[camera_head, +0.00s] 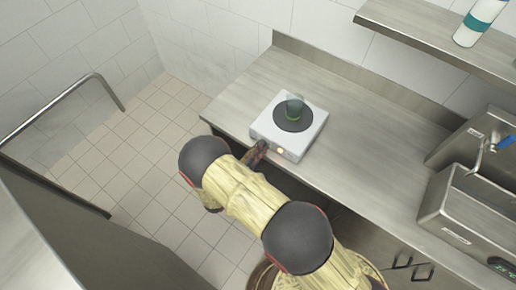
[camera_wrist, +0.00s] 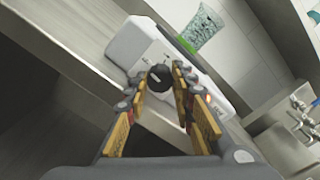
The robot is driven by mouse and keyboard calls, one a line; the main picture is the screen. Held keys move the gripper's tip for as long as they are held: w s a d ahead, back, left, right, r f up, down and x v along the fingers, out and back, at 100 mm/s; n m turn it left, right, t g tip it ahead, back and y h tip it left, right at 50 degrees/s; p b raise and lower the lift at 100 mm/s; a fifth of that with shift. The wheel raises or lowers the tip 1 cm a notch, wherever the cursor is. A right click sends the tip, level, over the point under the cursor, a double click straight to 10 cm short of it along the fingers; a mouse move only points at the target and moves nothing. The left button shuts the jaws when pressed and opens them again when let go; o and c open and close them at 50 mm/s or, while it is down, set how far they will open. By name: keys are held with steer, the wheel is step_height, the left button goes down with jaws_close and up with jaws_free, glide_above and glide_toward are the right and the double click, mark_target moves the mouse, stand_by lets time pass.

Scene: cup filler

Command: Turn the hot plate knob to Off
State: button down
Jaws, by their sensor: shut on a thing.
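The white hot plate (camera_head: 303,143) with its round black burner (camera_head: 288,121) stands on the steel counter near its front edge. In the wrist view the hot plate (camera_wrist: 133,43) lies ahead, tilted in the picture. Its black knob (camera_wrist: 159,78) sits between my gripper's fingertips (camera_wrist: 164,80), which are closed around it from both sides. In the head view my gripper (camera_head: 257,151) reaches the front face of the hot plate, and the knob is hidden there. I cannot read the knob's setting. A light glows orange (camera_head: 280,151) on the front face.
A clear cup (camera_head: 294,107) with a green band stands on the burner, and also shows in the wrist view (camera_wrist: 203,27). The steel counter (camera_head: 358,153) is bare to the right. A steel machine (camera_head: 468,207) stands at the far right, under a shelf (camera_head: 430,36) holding a white bottle.

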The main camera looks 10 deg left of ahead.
steer(key=shift+n, duration=0.7)
steer(key=c, duration=1.8)
jaws_free()
steer(key=shift+o, duration=0.2)
steer(key=shift+s+a, duration=0.1)
steer(key=v, duration=1.1)
steer(key=shift+s, duration=0.4)
steer(key=shift+a, duration=0.1)
